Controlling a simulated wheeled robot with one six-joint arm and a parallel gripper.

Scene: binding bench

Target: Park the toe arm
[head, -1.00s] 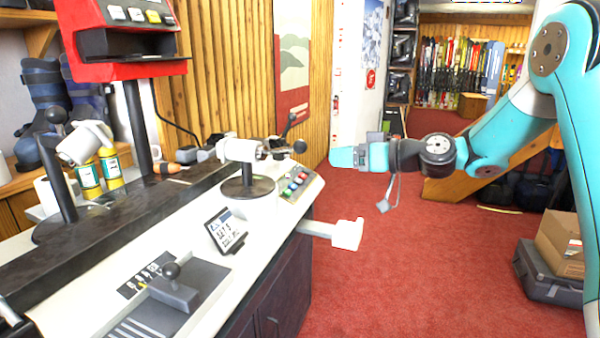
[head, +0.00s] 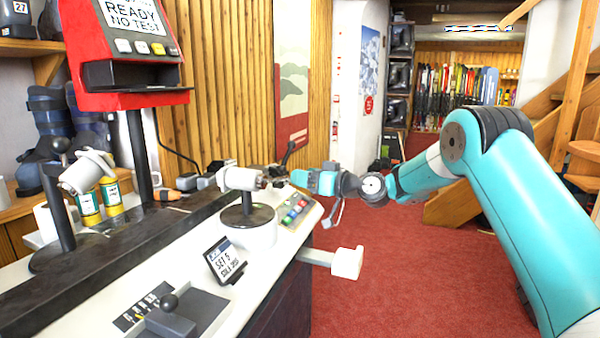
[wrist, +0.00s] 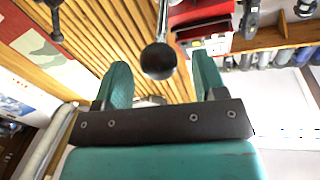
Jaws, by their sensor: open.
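A white cylindrical head on a dark post (head: 240,178) stands at the bench's far end; which part is the toe arm is not labelled. My gripper (head: 298,178) is just right of this head at the bench edge, its fingers pointing left. In the wrist view my gripper (wrist: 160,85) is open, with two teal fingers apart. A dark ball knob (wrist: 158,61) on a thin rod shows between the fingers; contact cannot be told. In the head view that knob is mostly hidden by the gripper.
A red console (head: 128,50) reads "READY NO TEST". A second post with a white head (head: 88,172) stands left. A lever (head: 170,303), a small "SET 5" sign (head: 225,260) and a button panel (head: 294,212) are on the bench. A white pad (head: 347,263) juts over red floor.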

